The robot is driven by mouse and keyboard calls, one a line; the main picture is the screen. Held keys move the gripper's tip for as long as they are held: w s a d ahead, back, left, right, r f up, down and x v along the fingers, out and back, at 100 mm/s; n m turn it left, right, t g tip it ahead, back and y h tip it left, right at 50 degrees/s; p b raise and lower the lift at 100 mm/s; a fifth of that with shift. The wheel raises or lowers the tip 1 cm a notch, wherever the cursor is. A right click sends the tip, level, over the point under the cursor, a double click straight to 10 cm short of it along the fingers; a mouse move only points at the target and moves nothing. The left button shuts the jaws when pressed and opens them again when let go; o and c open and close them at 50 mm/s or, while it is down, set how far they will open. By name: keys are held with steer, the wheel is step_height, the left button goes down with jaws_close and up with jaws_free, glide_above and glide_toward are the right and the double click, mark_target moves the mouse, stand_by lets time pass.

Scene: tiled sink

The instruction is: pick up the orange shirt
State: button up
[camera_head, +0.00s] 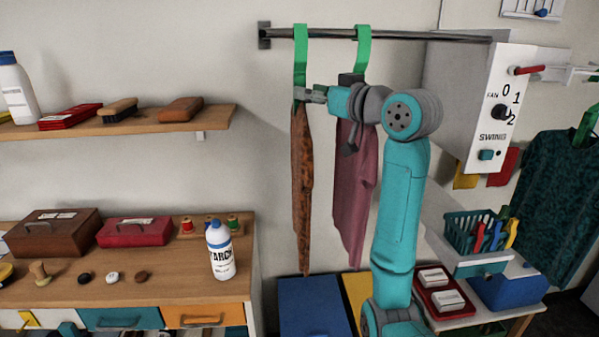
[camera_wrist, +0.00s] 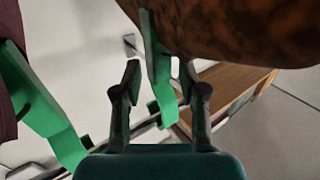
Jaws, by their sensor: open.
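The orange shirt (camera_head: 302,190), rust-orange with dark mottling, hangs edge-on from a green hanger (camera_head: 300,55) on the wall rail. In the wrist view the shirt (camera_wrist: 240,30) fills the upper right, and its green hanger (camera_wrist: 157,60) reaches down between my fingers. My gripper (camera_head: 308,95) is at the top of the shirt, just below the hanger strap in the head view. In the wrist view my gripper (camera_wrist: 160,75) is open, one finger on each side of the hanger. I cannot tell whether either finger touches it.
A mauve garment (camera_head: 355,195) hangs from a second green hanger (camera_head: 363,48) close to the right. The metal rail (camera_head: 400,35) runs to a white SWING panel (camera_head: 493,110). A wooden shelf (camera_head: 150,122) and a counter (camera_head: 170,285) with a bottle (camera_head: 220,250) stand left.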

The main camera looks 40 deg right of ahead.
steer(key=shift+w+d, duration=0.1)
steer(key=shift+w, duration=2.25)
jaws_close()
